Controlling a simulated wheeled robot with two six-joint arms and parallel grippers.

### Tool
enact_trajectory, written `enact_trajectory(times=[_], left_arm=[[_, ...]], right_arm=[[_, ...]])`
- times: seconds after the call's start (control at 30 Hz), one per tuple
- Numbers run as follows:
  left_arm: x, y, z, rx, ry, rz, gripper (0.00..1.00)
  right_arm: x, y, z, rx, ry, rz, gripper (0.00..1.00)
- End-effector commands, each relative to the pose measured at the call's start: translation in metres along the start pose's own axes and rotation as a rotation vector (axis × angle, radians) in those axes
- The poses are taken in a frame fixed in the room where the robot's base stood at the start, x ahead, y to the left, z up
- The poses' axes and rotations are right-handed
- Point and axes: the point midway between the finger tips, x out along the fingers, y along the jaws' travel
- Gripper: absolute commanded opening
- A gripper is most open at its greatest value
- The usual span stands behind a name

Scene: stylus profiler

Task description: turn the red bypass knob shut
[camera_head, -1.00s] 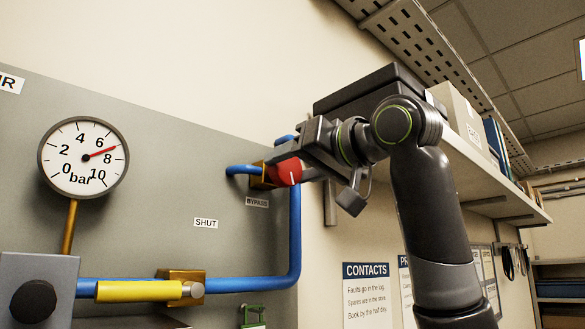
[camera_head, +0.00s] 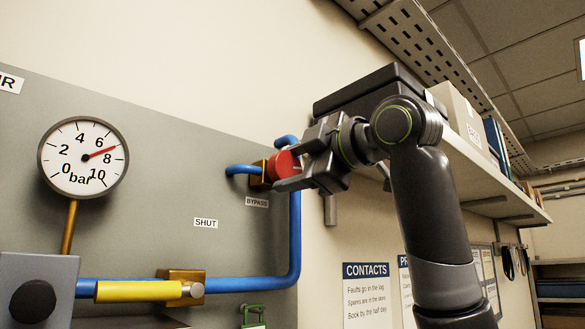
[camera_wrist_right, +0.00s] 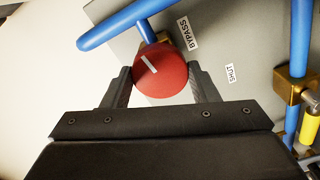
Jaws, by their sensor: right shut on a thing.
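The red bypass knob (camera_head: 282,166) sits on a brass valve body (camera_head: 258,175) in the blue pipe, above the BYPASS label (camera_head: 257,202). My right gripper (camera_head: 290,168) is shut on the knob, one finger on each side of it. In the right wrist view the round knob face (camera_wrist_right: 165,78) shows between the two fingers (camera_wrist_right: 160,85), with a white line on it that slants. The SHUT label (camera_head: 206,223) is on the grey panel to the lower left. My left gripper is not in view.
A pressure gauge (camera_head: 83,157) on the panel has its red needle between 6 and 8. A yellow lever (camera_head: 138,291) sits on the lower blue pipe. A shelf (camera_head: 500,195) with boxes and a black case (camera_head: 370,88) is behind my right arm.

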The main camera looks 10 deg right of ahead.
Motion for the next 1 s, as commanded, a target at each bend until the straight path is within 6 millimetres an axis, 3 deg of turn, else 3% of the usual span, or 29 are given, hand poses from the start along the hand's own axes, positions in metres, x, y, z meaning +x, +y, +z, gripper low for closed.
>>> enact_trajectory(times=[1.0], left_arm=[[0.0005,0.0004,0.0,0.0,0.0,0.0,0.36]], right_arm=[[0.0011,-0.0026,0.0021,-1.424,0.003,-0.008,0.27]])
